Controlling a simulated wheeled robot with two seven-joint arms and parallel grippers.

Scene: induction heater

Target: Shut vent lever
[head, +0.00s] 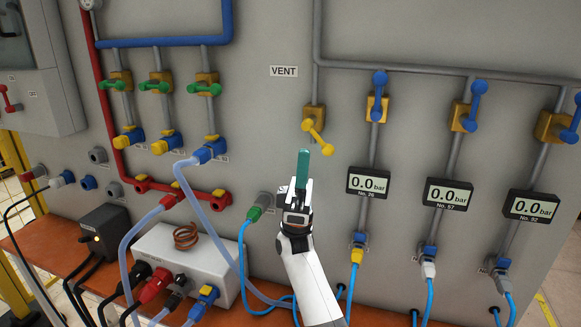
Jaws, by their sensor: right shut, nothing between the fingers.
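The vent lever (317,138) is yellow and sits on a brass-coloured valve body (314,113) on the grey pipe beside the VENT label (284,71). The lever slants down and to the right, diagonal to the upright pipe. My right gripper (303,165) is shut and empty, with its teal fingertips pointing up. In the picture the fingertips are just below and left of the lever's lower end, with a small gap between them. Depth between fingertips and lever is hard to judge. My left gripper is not in view.
Blue levers (379,82) on brass valves stand to the right, above several pressure displays (368,184). Green levers (155,87) are at the upper left. Hoses and a white box (190,262) with a copper coil fill the lower left. Bare panel lies left of the vent valve.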

